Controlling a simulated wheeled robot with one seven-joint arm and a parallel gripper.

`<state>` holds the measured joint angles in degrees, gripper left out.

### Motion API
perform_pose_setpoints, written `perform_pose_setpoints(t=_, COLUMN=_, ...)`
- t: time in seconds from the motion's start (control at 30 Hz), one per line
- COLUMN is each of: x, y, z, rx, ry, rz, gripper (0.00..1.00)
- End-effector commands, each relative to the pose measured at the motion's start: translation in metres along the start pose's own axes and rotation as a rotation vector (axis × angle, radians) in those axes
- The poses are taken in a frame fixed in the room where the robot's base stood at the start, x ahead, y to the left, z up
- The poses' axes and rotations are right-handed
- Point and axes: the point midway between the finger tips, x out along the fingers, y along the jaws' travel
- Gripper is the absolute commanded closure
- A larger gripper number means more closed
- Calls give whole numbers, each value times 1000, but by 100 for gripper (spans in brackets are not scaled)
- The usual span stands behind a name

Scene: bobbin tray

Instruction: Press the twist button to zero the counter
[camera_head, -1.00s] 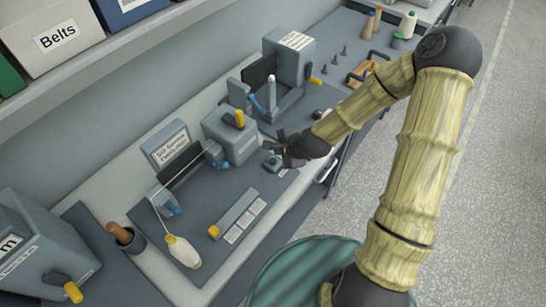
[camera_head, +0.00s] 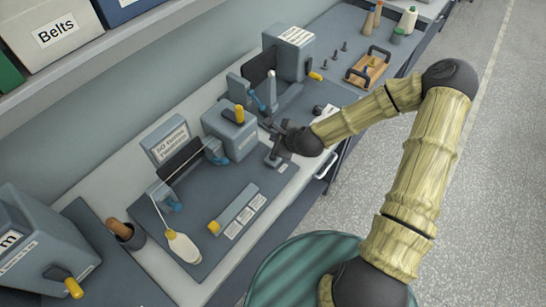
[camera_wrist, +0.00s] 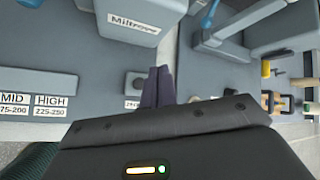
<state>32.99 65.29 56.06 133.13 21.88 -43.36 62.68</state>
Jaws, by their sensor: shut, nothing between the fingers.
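A small grey block with a dark round button (camera_wrist: 135,84) on top stands on the grey mat in the wrist view. A small white label, too blurred to read, lies beside it. My gripper (camera_wrist: 158,72) is shut and empty. Its fingertips are just to the right of the button in the wrist view, and I cannot tell whether they touch the block. A second dark round knob (camera_head: 318,110) with a white label sits farther back on the bench.
A thin-rod fixture and a yellow-ended bar (camera_head: 236,207) with white labels lie nearer. A taller grey machine (camera_head: 290,52) and a wooden tray (camera_head: 367,69) are farther back. The floor at the right is clear.

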Motion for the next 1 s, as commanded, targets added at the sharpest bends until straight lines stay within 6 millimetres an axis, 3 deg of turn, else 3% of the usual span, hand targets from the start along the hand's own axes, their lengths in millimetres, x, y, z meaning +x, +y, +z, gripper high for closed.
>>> perform_pose_setpoints(t=0.5, x=45, y=33, z=-33, rx=0, ry=0, rz=1, gripper=100)
perform_pose_setpoints(t=1.0, x=49, y=36, z=-36, rx=0, ry=0, rz=1, gripper=100)
